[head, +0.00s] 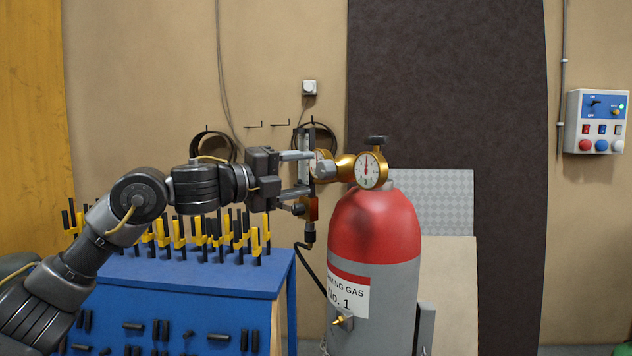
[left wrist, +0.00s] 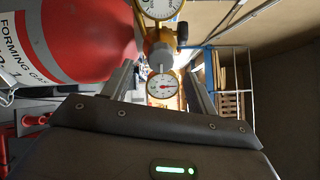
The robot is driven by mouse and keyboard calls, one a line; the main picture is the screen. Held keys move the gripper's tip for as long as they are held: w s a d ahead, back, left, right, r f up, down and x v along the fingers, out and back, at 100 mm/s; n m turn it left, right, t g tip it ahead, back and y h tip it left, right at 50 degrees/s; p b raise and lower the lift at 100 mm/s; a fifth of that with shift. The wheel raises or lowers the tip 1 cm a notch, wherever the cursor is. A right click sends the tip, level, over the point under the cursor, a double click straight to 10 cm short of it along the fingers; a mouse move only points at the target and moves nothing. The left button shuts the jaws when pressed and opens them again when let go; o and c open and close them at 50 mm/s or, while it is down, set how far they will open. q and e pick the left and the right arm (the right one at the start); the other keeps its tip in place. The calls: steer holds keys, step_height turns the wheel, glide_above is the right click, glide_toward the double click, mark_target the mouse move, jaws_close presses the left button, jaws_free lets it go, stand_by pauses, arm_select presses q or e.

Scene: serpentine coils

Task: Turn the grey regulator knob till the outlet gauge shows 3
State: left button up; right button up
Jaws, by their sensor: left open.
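The grey regulator knob (head: 326,169) sits at the left end of the brass regulator (head: 346,166) on top of the red and grey gas bottle (head: 374,225). A round white gauge (head: 370,169) faces the head camera, its red needle pointing about straight up. A second gauge (head: 318,160) is mostly hidden. My left gripper (head: 308,173) is open, its fingers left of the knob, one higher and one lower. In the left wrist view a small gauge (left wrist: 163,86) shows between the fingers; its numbers are too small to read. My right gripper is out of view.
A blue bench (head: 190,272) with yellow and black clamps stands below my left arm. A flowmeter tube (head: 304,140) and black hose (head: 312,270) are close beside the fingers. A control box (head: 597,121) hangs on the right wall.

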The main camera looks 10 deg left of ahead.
arm_select(q)
steer(key=b+v, duration=0.1)
steer(key=v, duration=0.4)
steer(key=shift+s+a+f+b, duration=0.1)
steer(key=shift+s+a+b, duration=0.2)
